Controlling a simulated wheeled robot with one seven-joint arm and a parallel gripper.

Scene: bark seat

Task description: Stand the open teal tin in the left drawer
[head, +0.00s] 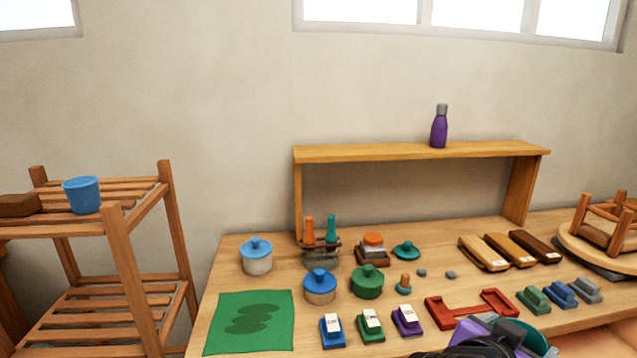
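My gripper (490,334) shows only in part at the bottom edge, right of centre, as purple, grey and black parts. A rounded dark teal shape (530,337) shows right beside it; it may be the teal tin, but most of it is hidden. I cannot tell whether my fingers hold it. A teal lid with a knob (407,250) lies on the bench. No drawer can be made out in this view.
The wooden bench (225,305) carries lidded tins (320,287), stamps, blocks, a green mat (250,322) and a red bracket (470,309). A raised shelf (400,152) holds a purple bottle (439,128). A slatted rack (115,230) with a blue cup (82,195) stands left.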

